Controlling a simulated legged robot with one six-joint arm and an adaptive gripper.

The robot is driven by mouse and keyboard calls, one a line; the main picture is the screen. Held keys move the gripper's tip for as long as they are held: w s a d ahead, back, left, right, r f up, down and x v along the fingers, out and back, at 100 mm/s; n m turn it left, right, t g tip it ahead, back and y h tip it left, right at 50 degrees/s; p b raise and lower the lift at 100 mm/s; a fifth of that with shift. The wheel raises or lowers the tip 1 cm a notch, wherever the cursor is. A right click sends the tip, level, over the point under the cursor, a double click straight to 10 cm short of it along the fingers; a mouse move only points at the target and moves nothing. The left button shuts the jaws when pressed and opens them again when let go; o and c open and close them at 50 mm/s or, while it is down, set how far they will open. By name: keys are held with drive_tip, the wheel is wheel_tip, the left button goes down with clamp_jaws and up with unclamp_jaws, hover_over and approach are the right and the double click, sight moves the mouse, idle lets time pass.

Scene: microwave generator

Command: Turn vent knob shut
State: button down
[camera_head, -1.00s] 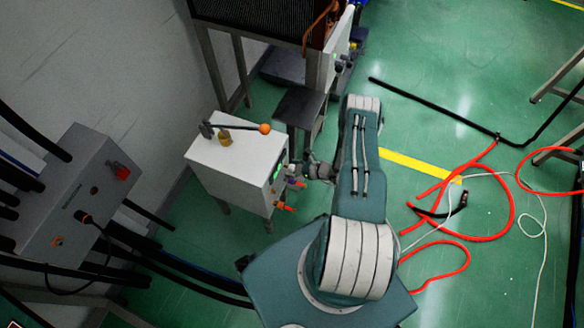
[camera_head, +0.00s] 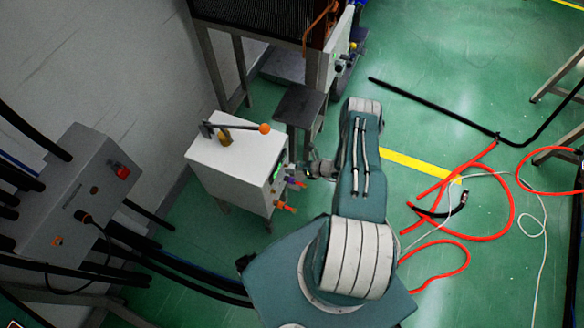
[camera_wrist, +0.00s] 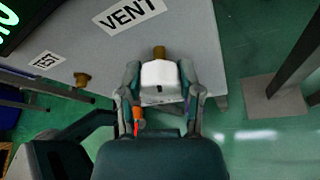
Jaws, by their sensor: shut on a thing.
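The vent knob's brass stem (camera_wrist: 160,52) sticks out of the white cabinet (camera_wrist: 65,45) below the "VENT" label (camera_wrist: 130,14) in the wrist view. My gripper (camera_wrist: 160,90) is shut on the vent knob, one finger on each side. A white block shows between the fingers. I cannot tell how much of it is the knob, and the knob's angle is unclear.
A second brass fitting (camera_wrist: 82,80) sits by the "TEST" label (camera_wrist: 47,60). An orange handle (camera_head: 285,207) sticks out low on the cabinet. An orange-tipped lever (camera_head: 264,129) is on top. A table leg (camera_wrist: 290,65) stands to the right. Red hoses (camera_head: 455,235) lie on the floor.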

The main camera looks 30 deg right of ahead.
drive_tip(key=m+y, duration=0.1)
drive_tip(key=m, duration=0.1)
drive_tip(key=m+g+y, duration=0.1)
drive_tip(key=m, duration=0.1)
drive_tip(key=shift+w+d+f+m+y, duration=0.1)
drive_tip(key=shift+w+d+m+y, duration=0.1)
drive_tip(key=shift+m+y, duration=0.1)
drive_tip(key=m+y, duration=0.1)
drive_tip(key=m, duration=0.1)
drive_tip(key=m+y, duration=0.1)
drive_tip(key=m, duration=0.2)
drive_tip(key=shift+f+t, duration=0.1)
drive_tip(key=shift+t, duration=0.2)
drive_tip(key=shift+m+y, duration=0.3)
drive_tip(key=shift+m, duration=0.1)
drive_tip(key=shift+c, duration=1.3)
unclamp_jaws()
